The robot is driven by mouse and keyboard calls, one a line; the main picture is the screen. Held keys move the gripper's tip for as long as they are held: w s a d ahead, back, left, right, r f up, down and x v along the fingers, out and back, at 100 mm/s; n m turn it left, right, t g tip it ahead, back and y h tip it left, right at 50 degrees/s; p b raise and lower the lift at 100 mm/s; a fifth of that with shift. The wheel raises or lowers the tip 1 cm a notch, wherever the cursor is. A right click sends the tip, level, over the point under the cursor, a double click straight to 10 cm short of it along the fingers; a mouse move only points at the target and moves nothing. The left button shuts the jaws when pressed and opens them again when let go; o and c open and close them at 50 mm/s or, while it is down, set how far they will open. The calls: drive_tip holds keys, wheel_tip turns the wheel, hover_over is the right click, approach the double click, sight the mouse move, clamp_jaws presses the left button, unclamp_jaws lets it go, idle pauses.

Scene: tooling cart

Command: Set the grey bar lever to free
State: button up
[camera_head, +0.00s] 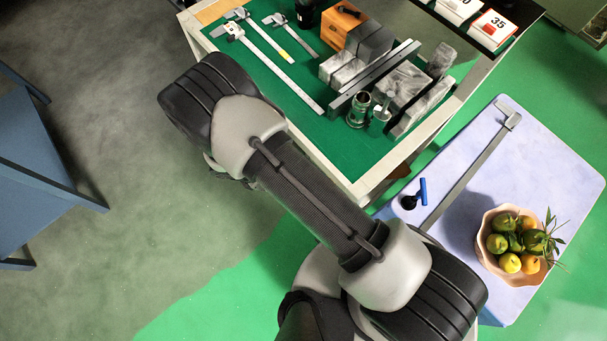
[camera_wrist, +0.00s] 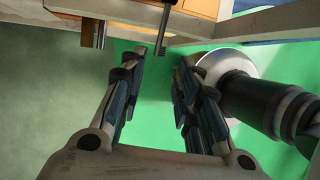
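A dark grey bar with a ribbed end (camera_wrist: 163,29) hangs from the cart's edge at the top of the wrist view. It looks like the bar lever, but I cannot read its setting. My gripper (camera_wrist: 157,70) is open and empty in the wrist view. Its two fingers point towards the cart, and the bar's end shows between and beyond the fingertips, apart from them. In the head view my arm hides the gripper and this side of the cart, and I cannot make out the lever there.
A brownish block (camera_wrist: 93,33) juts from the cart left of the bar. The cart top (camera_head: 293,107) carries calipers and metal blocks. A lilac table (camera_head: 555,160) with a fruit bowl (camera_head: 488,248) and a blue-handled tool (camera_head: 422,190) stands at right.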

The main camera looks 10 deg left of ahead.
drive_tip(key=b+x, duration=0.4)
drive_tip(key=x, duration=1.3)
drive_tip(key=shift+b, duration=0.4)
drive_tip(key=shift+c, duration=0.4)
clamp_jaws()
